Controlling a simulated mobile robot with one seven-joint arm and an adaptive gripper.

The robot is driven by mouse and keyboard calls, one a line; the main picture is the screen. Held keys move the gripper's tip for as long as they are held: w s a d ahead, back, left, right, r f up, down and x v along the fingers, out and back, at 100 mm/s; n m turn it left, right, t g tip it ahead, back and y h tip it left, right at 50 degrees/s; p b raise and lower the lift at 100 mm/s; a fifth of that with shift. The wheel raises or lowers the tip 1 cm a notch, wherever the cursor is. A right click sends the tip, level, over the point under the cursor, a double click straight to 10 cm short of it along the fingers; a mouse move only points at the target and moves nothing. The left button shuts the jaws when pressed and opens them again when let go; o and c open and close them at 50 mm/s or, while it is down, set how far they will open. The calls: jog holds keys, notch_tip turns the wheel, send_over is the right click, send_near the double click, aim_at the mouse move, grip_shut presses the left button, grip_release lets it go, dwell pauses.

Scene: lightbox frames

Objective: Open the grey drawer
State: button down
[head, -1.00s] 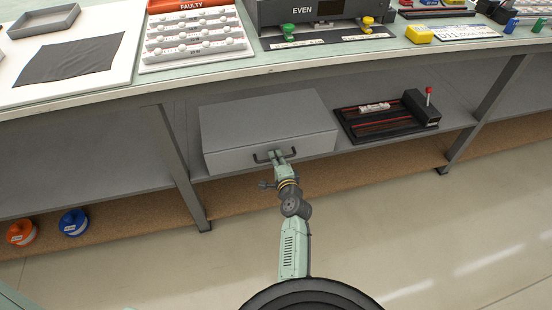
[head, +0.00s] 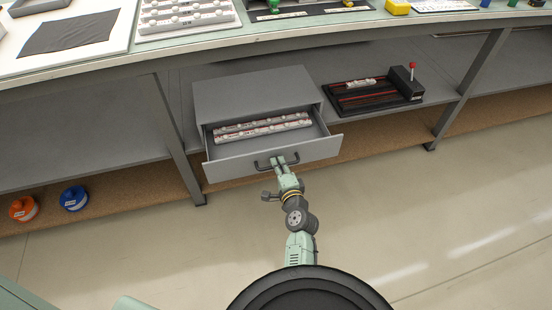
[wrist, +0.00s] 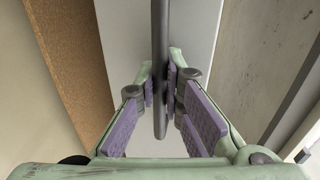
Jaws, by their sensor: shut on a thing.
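The grey drawer (head: 222,169) is pulled out from its grey cabinet (head: 255,92) on the shelf under the bench. Inside it lie white strips with lamp-like parts (head: 262,128). My gripper (head: 284,162) is at the drawer's dark bar handle (head: 262,165) on the front panel. In the wrist view, my gripper (wrist: 163,85) has its purple-padded fingers on both sides of the handle (wrist: 160,50) and is shut on it. The drawer front shows behind the handle.
A black tray device with a red-knobbed lever (head: 372,95) stands right of the cabinet. Bench legs (head: 178,140) flank the shelf bay. Orange (head: 23,208) and blue (head: 74,198) spools sit low at the left. The floor in front is clear.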

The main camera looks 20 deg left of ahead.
jog(key=shift+f+v, duration=0.1)
jog(key=shift+v, duration=0.5)
jog(key=shift+f+v, duration=0.15)
jog(key=shift+v, duration=0.45)
jog(key=c, duration=2)
grip_release()
jog(key=shift+o, duration=0.2)
